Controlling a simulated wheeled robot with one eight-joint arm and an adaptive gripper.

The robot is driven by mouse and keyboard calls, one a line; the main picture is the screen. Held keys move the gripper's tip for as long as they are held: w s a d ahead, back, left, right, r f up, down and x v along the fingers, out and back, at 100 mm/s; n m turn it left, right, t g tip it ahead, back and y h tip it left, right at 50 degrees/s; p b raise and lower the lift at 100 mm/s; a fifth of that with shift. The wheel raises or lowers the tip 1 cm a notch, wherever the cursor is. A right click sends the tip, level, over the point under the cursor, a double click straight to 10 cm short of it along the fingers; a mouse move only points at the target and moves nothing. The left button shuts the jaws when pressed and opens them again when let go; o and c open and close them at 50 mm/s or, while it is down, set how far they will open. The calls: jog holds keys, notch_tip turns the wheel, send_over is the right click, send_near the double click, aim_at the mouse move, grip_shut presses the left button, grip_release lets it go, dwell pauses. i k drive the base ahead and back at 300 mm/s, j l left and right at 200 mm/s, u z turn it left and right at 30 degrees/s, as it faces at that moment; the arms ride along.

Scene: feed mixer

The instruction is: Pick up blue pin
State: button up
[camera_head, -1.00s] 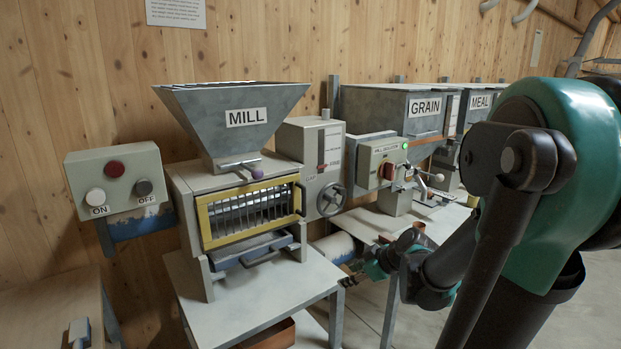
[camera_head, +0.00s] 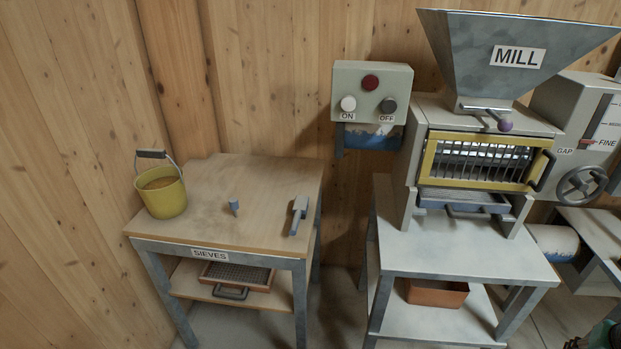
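The blue pin (camera_head: 234,207) is a small blue-grey peg on the wooden top of the sieves table (camera_head: 245,180). It stands upright or nearly so, between a yellow bucket and a grey tool, touching neither. Only a small teal and dark end of my arm shows at the bottom right corner, with what may be the dark tip of my gripper (camera_head: 574,343). It is far to the right of the pin and not touching it. Its fingers are too small and cut off to read.
The yellow bucket (camera_head: 163,197) stands at the table's left. A grey tool with a blue-grey handle (camera_head: 299,215) lies to the right. A sieve (camera_head: 236,275) sits on the lower shelf. The mill (camera_head: 480,150) and its stand (camera_head: 450,262) are right, past a narrow gap.

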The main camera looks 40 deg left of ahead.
aim_at(233, 202)
jog(key=u, duration=2.4)
